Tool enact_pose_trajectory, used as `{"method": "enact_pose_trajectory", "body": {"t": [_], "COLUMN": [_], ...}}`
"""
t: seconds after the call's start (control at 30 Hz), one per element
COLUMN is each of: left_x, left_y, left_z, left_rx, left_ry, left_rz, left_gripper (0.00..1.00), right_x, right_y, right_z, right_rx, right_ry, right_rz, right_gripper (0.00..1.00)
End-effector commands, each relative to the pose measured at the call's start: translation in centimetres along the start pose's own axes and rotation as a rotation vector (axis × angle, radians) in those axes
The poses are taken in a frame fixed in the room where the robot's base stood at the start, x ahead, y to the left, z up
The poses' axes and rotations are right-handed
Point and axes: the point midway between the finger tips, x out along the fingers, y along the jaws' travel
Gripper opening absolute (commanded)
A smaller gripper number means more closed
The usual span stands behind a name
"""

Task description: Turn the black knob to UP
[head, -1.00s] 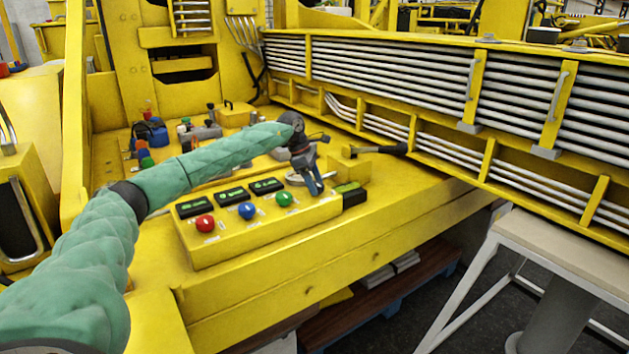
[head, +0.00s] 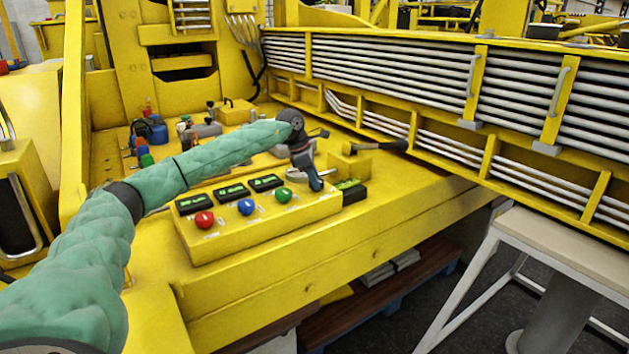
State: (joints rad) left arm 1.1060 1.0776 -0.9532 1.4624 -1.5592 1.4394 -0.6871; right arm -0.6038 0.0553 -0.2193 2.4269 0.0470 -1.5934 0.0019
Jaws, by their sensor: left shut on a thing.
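A yellow control box (head: 255,236) stands on the yellow deck. It bears a red button (head: 204,219), a blue button (head: 246,207) and a green button (head: 283,195), with small dark displays behind them. My left gripper (head: 315,184) points down at the right part of the box and is shut at the place of the black knob. The gripper covers the knob, so I cannot read its pointer or the UP mark. Part of a pale round dial plate (head: 297,174) shows beside the fingers. My right gripper is not in the picture.
A black-handled lever (head: 383,147) and a yellow block (head: 374,162) are just behind the gripper, to its right. Several coloured valves and fittings stand farther back left. The deck front is clear.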

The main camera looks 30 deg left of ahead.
Motion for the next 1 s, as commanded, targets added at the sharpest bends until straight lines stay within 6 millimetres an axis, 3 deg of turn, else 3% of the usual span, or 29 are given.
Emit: {"method": "enact_pose_trajectory", "body": {"t": [0.5, 1.0], "left_x": [0.1, 0.0], "left_y": [-0.3, -0.4], "left_z": [0.1, 0.2], "left_rx": [-0.438, -0.745], "left_ry": [-0.003, -0.003], "left_rz": [0.185, 0.312], "left_gripper": [0.22, 0.22], "right_x": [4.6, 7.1], "right_y": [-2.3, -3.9], "right_z": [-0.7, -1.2], "right_rx": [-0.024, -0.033], "right_ry": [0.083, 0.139], "right_rz": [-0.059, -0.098], "right_gripper": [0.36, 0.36]}}
